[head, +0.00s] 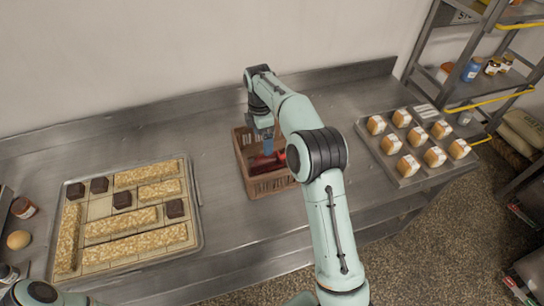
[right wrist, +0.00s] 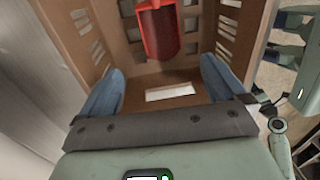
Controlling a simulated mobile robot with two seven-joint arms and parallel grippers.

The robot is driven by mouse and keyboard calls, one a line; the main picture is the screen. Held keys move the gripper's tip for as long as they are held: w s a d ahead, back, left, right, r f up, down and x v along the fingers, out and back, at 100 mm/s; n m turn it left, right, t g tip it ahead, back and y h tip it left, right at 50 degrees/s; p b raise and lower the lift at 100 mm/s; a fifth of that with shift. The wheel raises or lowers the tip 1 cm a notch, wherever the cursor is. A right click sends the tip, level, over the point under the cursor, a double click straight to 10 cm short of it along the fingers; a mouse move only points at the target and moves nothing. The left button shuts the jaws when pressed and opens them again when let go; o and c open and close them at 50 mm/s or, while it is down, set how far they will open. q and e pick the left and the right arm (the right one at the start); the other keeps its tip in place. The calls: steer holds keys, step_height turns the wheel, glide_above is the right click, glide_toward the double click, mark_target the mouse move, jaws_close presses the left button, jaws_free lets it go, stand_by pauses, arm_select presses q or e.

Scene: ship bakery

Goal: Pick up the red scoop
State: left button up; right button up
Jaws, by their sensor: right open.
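The red scoop (head: 270,163) lies inside a brown slatted crate (head: 271,186) on the steel counter. In the right wrist view the scoop (right wrist: 161,32) is at the top centre, beyond my fingertips, with its upper end cut off by the frame. My right gripper (right wrist: 163,80) is open, with its blue fingers apart and nothing between them. In the head view my right gripper (head: 267,146) points down into the crate, and my arm hides part of the crate and scoop. My left gripper is out of view.
A tray (head: 200,228) of oat bars and dark blocks lies left of the crate. A tray (head: 405,182) of small loaves lies right. A rack (head: 462,92) stands at right. Counter on both sides of the crate is clear.

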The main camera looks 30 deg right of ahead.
glide_above(265, 161)
steer(key=f, duration=0.2)
steer(key=f+b, duration=0.1)
steer(key=f, duration=0.1)
steer(key=shift+w+f, duration=0.2)
steer(key=shift+f, duration=0.55)
steer(key=f, duration=0.3)
steer(key=f+b, duration=0.1)
steer(key=shift+s+f, duration=0.3)
steer(key=shift+f, duration=0.05)
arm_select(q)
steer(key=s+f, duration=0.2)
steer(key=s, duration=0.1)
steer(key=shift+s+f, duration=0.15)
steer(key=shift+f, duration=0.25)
arm_select(e)
steer(key=shift+w, duration=0.15)
steer(key=c, duration=1.2)
